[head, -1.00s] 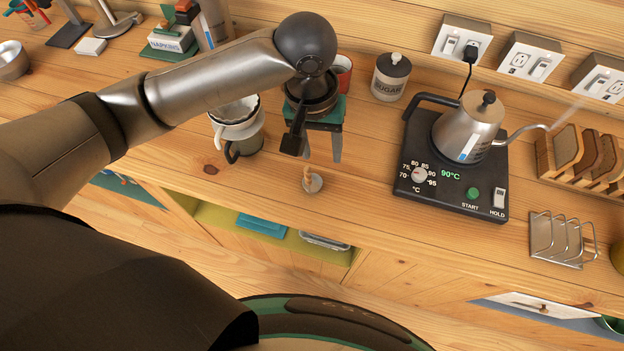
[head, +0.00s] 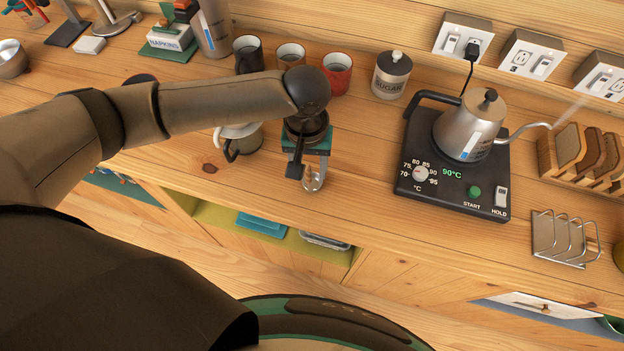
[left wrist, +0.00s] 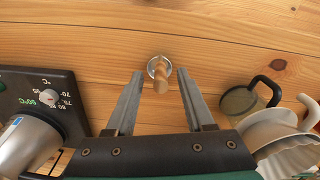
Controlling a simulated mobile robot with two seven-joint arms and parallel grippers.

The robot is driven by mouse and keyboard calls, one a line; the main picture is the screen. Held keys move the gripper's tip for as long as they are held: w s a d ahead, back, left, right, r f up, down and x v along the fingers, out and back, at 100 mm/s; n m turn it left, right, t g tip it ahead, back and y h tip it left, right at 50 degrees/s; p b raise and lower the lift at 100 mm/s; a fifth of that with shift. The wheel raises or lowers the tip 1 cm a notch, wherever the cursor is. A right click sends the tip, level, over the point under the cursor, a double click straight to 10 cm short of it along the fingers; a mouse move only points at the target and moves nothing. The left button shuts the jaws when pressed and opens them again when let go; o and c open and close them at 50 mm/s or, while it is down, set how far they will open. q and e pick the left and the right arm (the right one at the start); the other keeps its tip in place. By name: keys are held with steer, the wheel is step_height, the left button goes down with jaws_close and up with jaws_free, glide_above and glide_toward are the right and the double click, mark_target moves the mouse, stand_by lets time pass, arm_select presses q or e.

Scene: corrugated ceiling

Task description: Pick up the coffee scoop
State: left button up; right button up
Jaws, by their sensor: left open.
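The coffee scoop (left wrist: 160,68) has a round metal bowl and a wooden handle that points up toward the left wrist camera. In the head view the scoop (head: 313,183) is on the counter, partly hidden by my left gripper. My left gripper (head: 308,182) is over it, pointing down. In the left wrist view my left gripper (left wrist: 157,75) is open, with one finger on each side of the scoop handle and a gap on both sides. My right gripper is not in view.
The kettle base (head: 450,190) is to the right. Several mugs, including a red one (head: 337,75), and a sugar jar (head: 391,75) stand behind. The counter's front edge is near.

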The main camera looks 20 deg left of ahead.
mark_target(308, 181)
arm_select(q)
steer(key=f, duration=0.4)
steer(key=shift+s+f, duration=0.3)
steer(key=shift+f, duration=0.05)
jaws_close()
steer(key=shift+r, duration=0.1)
stand_by(1.0)
